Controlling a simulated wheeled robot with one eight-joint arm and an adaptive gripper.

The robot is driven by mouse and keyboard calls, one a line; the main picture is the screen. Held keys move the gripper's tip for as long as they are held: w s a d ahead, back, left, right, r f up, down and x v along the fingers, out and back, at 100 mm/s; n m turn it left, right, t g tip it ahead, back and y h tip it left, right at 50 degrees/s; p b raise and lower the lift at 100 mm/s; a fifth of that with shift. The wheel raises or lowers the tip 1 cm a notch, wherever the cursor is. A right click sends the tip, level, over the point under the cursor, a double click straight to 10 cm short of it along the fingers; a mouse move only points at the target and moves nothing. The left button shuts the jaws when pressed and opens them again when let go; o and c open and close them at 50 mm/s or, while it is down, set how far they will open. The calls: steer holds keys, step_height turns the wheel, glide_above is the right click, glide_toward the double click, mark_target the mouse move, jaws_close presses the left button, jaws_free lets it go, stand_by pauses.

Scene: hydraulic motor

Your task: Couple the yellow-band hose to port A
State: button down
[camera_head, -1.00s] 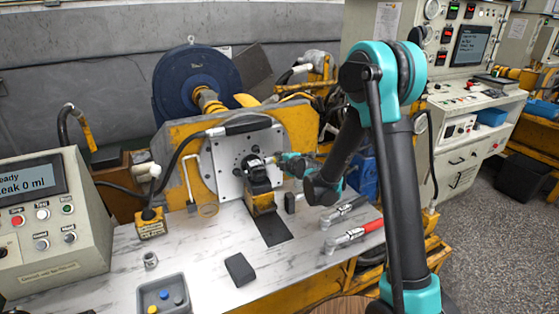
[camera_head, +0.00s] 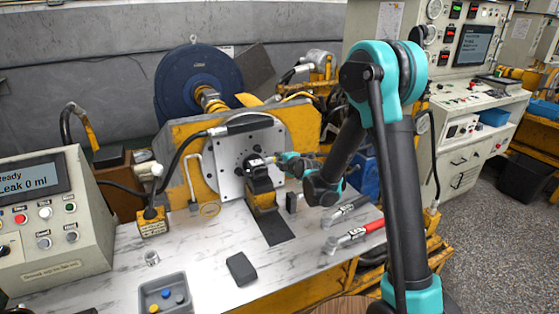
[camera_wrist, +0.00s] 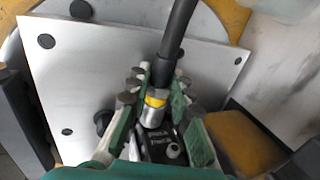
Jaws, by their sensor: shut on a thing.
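The yellow-band hose (camera_wrist: 178,32) is black and ends in a metal fitting with a yellow band (camera_wrist: 155,101). My gripper (camera_wrist: 155,105), with green-padded fingers, is shut on this fitting in the wrist view. Directly below the fitting is the dark motor block (camera_wrist: 158,146), with small white port lettering and a round light-coloured fitting. I cannot tell whether the hose end touches a port, and port A's opening is hidden. In the head view my gripper (camera_head: 278,159) is beside the upper part of the dark motor (camera_head: 260,177), in front of the pale mounting plate (camera_head: 231,182).
A control box (camera_head: 57,234) with a "Ready / Leak 0 ml" screen stands at left.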

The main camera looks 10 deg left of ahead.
steer(key=shift+s+a, duration=0.15)
steer(key=c, duration=1.3)
jaws_free()
steer(key=shift+v, duration=3.5)
steer(key=v, duration=1.2)
steer(key=s+d+f+m+g+h, duration=0.2)
steer(key=s+d+f+m, duration=0.1)
steer(key=s+d+m, duration=0.4)
steer(key=s+d+f+m+g+h, duration=0.3)
steer(key=s+d+m, duration=0.3)
steer(key=d+m, duration=0.3)
steer(key=s+d+f+m+g+h, duration=0.2)
steer(key=s+d+f+m, duration=0.3)
steer(key=s+d+m, duration=0.2)
steer(key=shift+s+d+f+m+h, duration=0.15)
steer(key=shift+d+m+h, duration=0.05)
steer(key=shift+d+m, duration=0.3)
steer(key=shift+s+d+f+m+h, duration=0.1)
steer(key=shift+s+d+m+h, duration=0.1)
steer(key=shift+d+m, duration=0.25)
